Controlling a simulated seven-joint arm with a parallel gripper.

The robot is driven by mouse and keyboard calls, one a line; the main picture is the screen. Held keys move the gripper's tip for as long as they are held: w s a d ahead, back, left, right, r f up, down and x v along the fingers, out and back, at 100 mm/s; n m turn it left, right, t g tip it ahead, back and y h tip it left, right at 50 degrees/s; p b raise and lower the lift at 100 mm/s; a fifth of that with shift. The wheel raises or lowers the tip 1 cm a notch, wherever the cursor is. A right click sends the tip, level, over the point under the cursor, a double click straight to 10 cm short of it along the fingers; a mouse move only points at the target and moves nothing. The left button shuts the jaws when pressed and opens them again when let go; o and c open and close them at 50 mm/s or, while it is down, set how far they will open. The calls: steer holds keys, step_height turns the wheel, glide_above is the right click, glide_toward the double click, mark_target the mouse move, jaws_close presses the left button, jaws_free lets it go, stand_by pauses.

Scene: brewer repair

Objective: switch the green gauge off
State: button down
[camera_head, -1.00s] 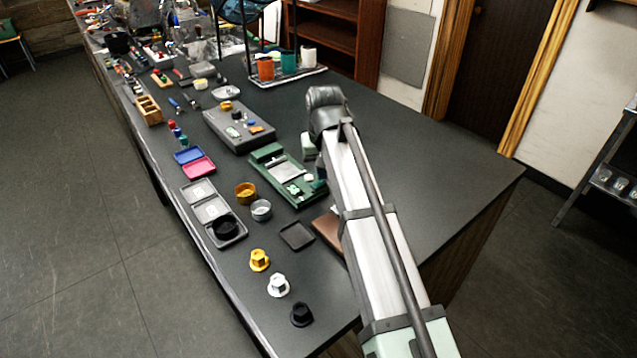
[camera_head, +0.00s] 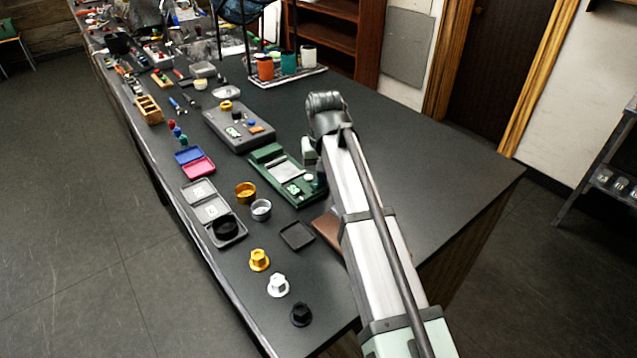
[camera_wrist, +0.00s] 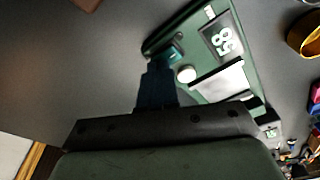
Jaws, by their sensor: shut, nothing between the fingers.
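The green gauge (camera_head: 268,153) lies on the dark bench, left of my arm in the head view. In the wrist view the gauge (camera_wrist: 249,86) shows a dark display (camera_wrist: 222,37) lit with white digits, a pale plate (camera_wrist: 222,82), a round white knob (camera_wrist: 186,74) and a small teal part (camera_wrist: 177,50) near one end. My gripper (camera_wrist: 158,68) is shut and empty, its tips at the gauge's end by the teal part and beside the white knob. I cannot tell whether they touch. In the head view my arm partly hides the gripper (camera_head: 319,184).
A grey panel (camera_head: 225,133) with small parts lies beyond the gauge. A yellow cup (camera_head: 246,191), a grey cup (camera_head: 261,210) and a dark square tray (camera_head: 297,236) lie nearer. A brown item (camera_head: 326,228) is partly under my arm. The bench right of my arm is clear.

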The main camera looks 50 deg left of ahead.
step_height(320, 180, up, 7)
stand_by(1.2)
stand_by(0.4)
